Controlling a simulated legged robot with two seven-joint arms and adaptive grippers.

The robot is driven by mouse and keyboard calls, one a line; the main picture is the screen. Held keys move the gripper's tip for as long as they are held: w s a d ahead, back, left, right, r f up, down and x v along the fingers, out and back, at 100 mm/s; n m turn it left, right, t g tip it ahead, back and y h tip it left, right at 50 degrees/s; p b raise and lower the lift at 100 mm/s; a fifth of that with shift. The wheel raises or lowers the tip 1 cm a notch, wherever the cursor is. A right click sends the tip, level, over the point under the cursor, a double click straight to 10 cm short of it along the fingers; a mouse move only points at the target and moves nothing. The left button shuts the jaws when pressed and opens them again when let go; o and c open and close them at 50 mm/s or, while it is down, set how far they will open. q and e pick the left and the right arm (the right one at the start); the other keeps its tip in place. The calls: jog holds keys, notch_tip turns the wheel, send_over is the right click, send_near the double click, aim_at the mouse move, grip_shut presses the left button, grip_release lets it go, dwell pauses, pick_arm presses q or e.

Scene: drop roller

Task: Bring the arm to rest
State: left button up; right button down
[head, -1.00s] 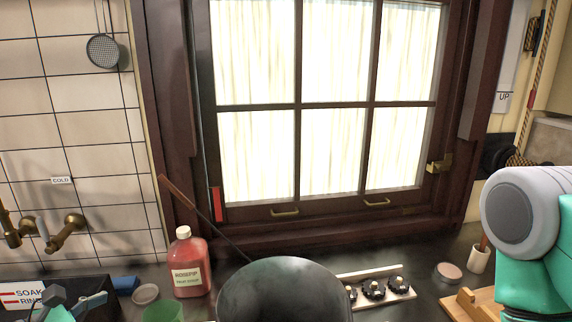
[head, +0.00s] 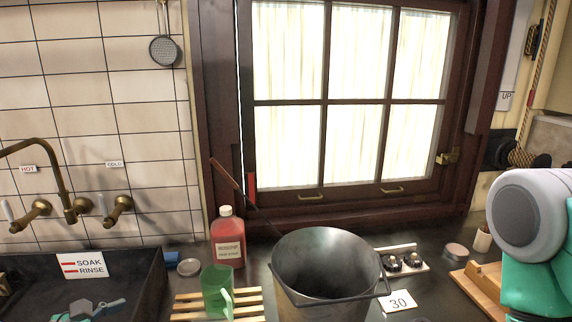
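My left gripper (head: 97,309) shows only in part at the bottom left of the head view, in front of the dark sink (head: 150,283). Its grey and teal parts are small and cut off by the frame edge, so I cannot tell whether it is open or shut. My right arm (head: 530,215) comes in at the right edge as a grey joint and teal links. Its gripper is out of view.
A dark metal bucket (head: 310,262) stands at the bottom middle. A card marked 30 (head: 398,301) and a wooden board (head: 478,280) lie to the right.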

pick_arm(q)
jog(key=s+d+f+m+g+y, duration=0.2)
jog(key=s+f+m+g+y, duration=0.25)
jog(key=s+f+m, duration=0.7)
jog(key=s+d+f+m+g+y, duration=0.25)
jog(key=s+f+m+g, duration=0.45)
jog(key=s+m, duration=0.75)
jog(key=w+f+m+t+b, duration=0.1)
jog(key=w+f+t+b, duration=0.1)
jog(key=f+b, duration=1.5)
jog(key=shift+w+m, duration=0.4)
jog(key=shift+w, duration=0.1)
pick_arm(e)
notch_tip(320, 180, down, 17)
jog(key=shift+d, duration=0.3)
